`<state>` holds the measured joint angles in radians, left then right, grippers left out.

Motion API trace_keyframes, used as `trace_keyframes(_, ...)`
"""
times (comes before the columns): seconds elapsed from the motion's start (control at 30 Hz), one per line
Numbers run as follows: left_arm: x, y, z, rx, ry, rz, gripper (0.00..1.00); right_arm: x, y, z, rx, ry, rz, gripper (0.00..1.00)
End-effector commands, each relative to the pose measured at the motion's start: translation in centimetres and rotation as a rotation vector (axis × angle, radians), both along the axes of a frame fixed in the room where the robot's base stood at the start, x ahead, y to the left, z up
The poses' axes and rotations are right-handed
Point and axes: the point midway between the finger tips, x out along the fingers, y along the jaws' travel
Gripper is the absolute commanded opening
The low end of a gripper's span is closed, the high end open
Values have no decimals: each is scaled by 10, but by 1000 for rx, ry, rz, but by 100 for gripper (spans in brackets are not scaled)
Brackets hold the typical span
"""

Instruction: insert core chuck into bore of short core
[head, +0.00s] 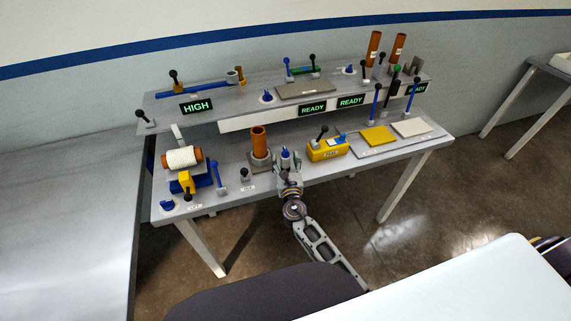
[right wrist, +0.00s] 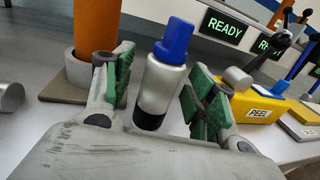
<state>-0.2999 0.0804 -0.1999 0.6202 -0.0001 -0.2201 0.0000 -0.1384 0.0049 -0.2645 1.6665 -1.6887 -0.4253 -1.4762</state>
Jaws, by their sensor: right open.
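The core chuck (right wrist: 160,80) looks like a silver cylinder with a blue top and a dark lower band, standing upright on the bench. It also shows in the head view (head: 285,154), at the bench's front middle. My right gripper (right wrist: 158,92) is open, its green-padded fingers on either side of the chuck with gaps visible. An orange-brown core (head: 259,141), apparently the short core, stands upright in a grey holder just left of the chuck. It also shows in the right wrist view (right wrist: 96,35); its bore is hidden there. My left gripper is not in view.
A yellow block labelled PEEL (head: 327,149) stands right of the chuck. A white roll (head: 182,158) on a blue and yellow stand is at the bench's left. The raised back shelf (head: 230,92) carries two brown tubes (head: 373,48), levers and lit signs.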

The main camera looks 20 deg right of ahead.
Motion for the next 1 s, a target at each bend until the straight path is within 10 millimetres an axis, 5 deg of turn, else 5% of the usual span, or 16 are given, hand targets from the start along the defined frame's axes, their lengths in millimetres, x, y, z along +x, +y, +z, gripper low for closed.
trace_keyframes(0.3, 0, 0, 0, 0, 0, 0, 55, 0, 0, 0, 0, 0, 0, 57)
trace_keyframes(0.73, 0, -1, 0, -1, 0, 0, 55, 0, 0, 0, 0, 0, 0, 1)
trace_keyframes(1.0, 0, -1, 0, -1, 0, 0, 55, 0, 0, 1, 0, -2, 0, 0)
